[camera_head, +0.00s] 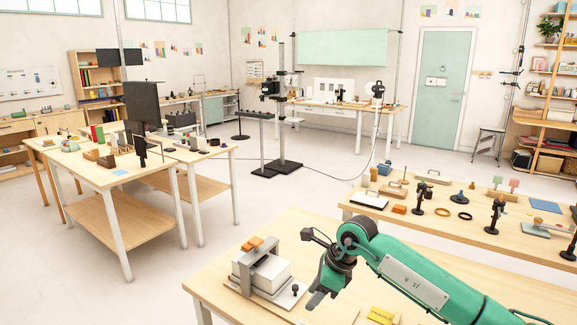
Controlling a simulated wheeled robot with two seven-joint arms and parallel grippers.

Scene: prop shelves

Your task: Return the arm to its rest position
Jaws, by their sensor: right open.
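My right arm (410,278) is green and comes in from the lower right over the near table. My right gripper (318,295) is dark grey and points down and left, open, with nothing visible between its fingers. It hangs to the right of a white block (262,275) in a grey clamp-like frame on a board. From this angle I cannot tell its exact height above the table. My left arm and left gripper are out of view.
The near table (225,285) also holds a yellow label (381,314). Behind it, another table (400,222) carries rings, black stands and small tools. Cluttered tables (120,178) stand at left. Open floor (265,205) lies between them. A dark stand (283,120) is farther back.

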